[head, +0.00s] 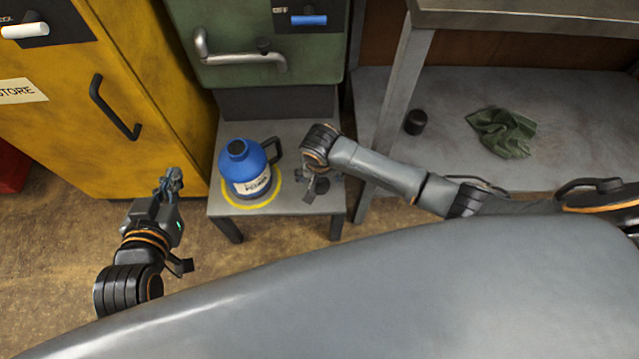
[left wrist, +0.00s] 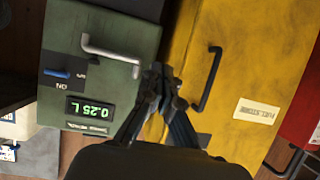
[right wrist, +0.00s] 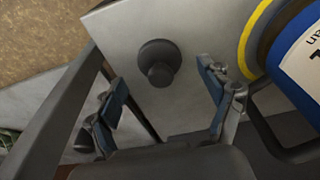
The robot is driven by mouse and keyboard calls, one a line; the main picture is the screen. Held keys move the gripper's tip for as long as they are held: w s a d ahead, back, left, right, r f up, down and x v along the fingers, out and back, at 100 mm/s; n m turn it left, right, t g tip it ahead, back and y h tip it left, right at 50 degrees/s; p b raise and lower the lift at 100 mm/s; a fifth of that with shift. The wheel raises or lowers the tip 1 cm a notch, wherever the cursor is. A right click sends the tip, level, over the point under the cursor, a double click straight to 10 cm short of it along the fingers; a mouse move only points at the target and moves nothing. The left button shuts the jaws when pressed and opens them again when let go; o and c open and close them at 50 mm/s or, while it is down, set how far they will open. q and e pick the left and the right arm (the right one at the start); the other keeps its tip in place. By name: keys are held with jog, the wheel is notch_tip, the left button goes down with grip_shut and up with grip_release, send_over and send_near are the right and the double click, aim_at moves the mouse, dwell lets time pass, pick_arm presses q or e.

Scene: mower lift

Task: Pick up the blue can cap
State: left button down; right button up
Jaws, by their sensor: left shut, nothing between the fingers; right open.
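The blue can (head: 246,172) stands upright on a small grey stand (head: 225,207), inside a yellow ring. Its neck looks dark on top, with no cap seen on it. A dark round cap with a knob (right wrist: 160,62) lies on the stand beside the can in the right wrist view. My right gripper (head: 318,188) is open over the stand, right of the can. In its wrist view the cap lies ahead, between the lines of the two spread fingers, apart from both. My left gripper (head: 173,178) is shut and empty, left of the stand, in front of the yellow cabinet.
The yellow cabinet (head: 150,110) is left. A dark cylinder (head: 416,121) and green cloth (head: 502,131) lie on the right shelf (head: 460,165).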

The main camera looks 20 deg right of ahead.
aim_at(323, 185)
notch_tip(323, 185, down, 2)
jog(key=shift+w+b, duration=0.15)
jog(key=shift+b, duration=0.25)
jog(key=shift+f, duration=0.1)
pick_arm(q)
jog(key=r+t, duration=0.1)
jog(key=w+d+r+t, duration=0.1)
jog(key=r, duration=0.1)
jog(key=w+r+t+h, duration=0.1)
jog(key=r, duration=0.1)
jog(key=shift+w+d+r, duration=0.1)
jog(key=shift+d, duration=0.05)
pick_arm(e)
jog(key=c, duration=1.1)
